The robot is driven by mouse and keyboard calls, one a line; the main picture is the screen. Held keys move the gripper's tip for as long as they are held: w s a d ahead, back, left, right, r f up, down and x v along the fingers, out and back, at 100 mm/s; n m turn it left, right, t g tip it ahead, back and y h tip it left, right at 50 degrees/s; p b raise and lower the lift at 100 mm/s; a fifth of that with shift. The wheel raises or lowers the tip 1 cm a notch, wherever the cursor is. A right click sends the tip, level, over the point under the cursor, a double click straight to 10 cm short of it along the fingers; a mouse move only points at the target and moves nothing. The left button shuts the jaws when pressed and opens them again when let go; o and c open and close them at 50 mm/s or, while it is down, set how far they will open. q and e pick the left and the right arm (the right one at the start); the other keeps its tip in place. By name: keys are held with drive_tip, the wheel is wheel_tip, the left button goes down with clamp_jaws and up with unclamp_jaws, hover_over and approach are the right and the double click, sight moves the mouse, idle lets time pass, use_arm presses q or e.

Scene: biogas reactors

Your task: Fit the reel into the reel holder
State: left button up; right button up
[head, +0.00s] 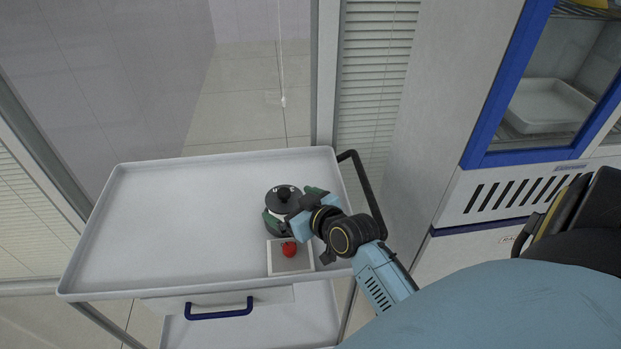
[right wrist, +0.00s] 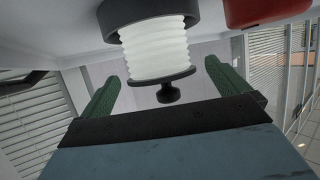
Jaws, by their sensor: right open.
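The reel (head: 283,193) stands upright on the cart's tray, with a black top and knob. The right wrist view, which looks upside down, shows its white ribbed body (right wrist: 157,50) and black flange. A wider black part (right wrist: 150,13) is at the reel's base; I cannot tell if it is the reel's flange or the reel holder. No other reel holder is clearly visible. My right gripper (head: 289,207) is open, with its green fingers (right wrist: 163,72) on either side of the reel. A gap shows beside each finger in the wrist view. My left gripper is out of view.
A pale square plate (head: 276,265) with a red round object (head: 289,249) lies just in front of the reel. The white cart tray (head: 170,220) is bare on its left and has a raised rim. A black cart handle (head: 366,185) stands right, near my arm.

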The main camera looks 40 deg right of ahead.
drive_tip(key=v, duration=0.9)
drive_tip(key=shift+p, duration=0.45)
